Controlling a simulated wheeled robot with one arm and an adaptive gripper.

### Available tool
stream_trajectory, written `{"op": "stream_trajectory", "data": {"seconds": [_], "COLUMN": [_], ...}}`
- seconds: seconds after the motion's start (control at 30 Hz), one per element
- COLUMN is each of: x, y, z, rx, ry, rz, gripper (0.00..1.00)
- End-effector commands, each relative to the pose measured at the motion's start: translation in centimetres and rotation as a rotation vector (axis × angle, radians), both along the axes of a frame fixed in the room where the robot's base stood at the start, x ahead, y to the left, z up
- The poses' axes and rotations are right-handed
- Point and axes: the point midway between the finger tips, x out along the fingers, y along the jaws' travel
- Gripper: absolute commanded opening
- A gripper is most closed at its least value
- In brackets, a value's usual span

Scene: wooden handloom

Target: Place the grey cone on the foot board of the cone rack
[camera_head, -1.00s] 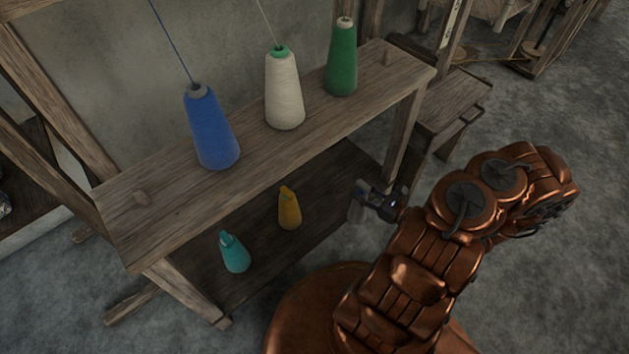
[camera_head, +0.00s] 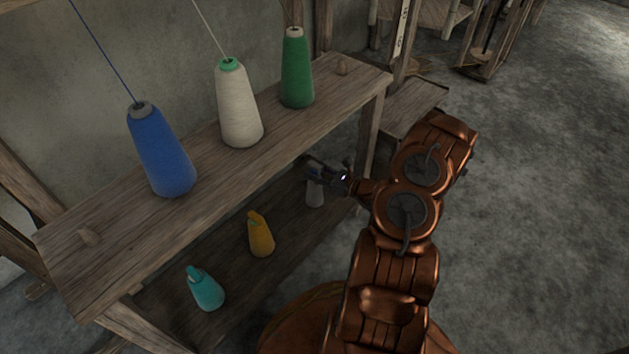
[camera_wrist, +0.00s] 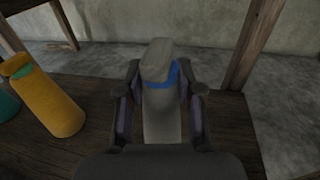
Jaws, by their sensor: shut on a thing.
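The grey cone (camera_head: 315,190) is at the right end of the rack's foot board (camera_head: 285,262), below the upper shelf. In the wrist view the grey cone (camera_wrist: 158,95) stands between the two fingers of my gripper (camera_wrist: 160,105), with a blue band near its top. My gripper (camera_head: 328,172) is shut on the cone's upper part in the head view. The cone looks upright and at or just above the board; I cannot tell whether its base touches, since the gripper hides the base in the wrist view.
A yellow cone (camera_head: 261,236) and a teal cone (camera_head: 207,290) stand on the foot board to the left. The upper shelf (camera_head: 205,210) carries blue, cream and green cones. A rack post (camera_wrist: 255,40) rises close to the right of my gripper. Bare board lies between the yellow and grey cones.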

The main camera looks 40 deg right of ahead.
Motion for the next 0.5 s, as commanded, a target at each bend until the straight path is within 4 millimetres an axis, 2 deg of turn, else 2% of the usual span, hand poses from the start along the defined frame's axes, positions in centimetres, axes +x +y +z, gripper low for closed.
{"op": "stream_trajectory", "data": {"seconds": [0.03,0.3,0.5], "x": [0.5,0.3,0.3], "y": [-0.1,-0.1,-0.1], "z": [-0.3,-3.1,-3.6], "rx": [-0.003,-0.002,-0.002], "ry": [-0.001,0.000,0.000], "rz": [0.002,0.001,0.001], "gripper": [0.00,0.00,0.00]}}
